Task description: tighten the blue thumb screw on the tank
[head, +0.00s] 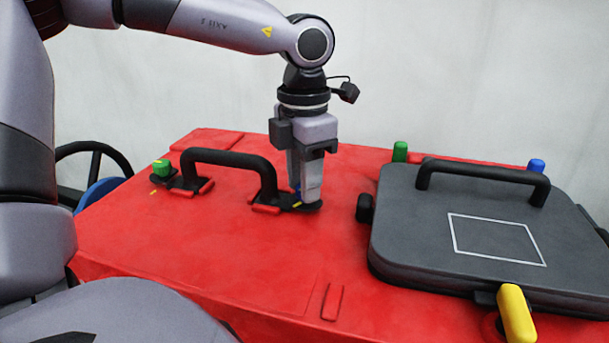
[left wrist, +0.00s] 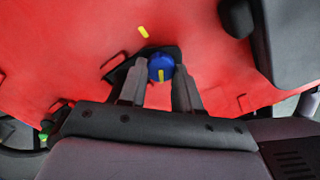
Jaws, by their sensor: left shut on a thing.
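The blue thumb screw (left wrist: 160,68) sits on a black base on the red tank (head: 190,235), close to the right foot of the black arched handle (head: 232,158). A yellow mark lies across the screw's top, and another yellow mark (left wrist: 143,32) is on the red surface. My left gripper (head: 306,196) points straight down over the screw and is shut on it. In the left wrist view its two fingers stand on either side of the blue knob. In the head view the fingers hide most of the screw. My right gripper is not in view.
A green thumb screw (head: 161,168) stands at the handle's left end. A dark grey lid (head: 420,245) with a black handle and a yellow latch (head: 516,314) lies to the right. Green (head: 400,151) and blue (head: 536,166) pegs stand behind it. The red top in front is clear.

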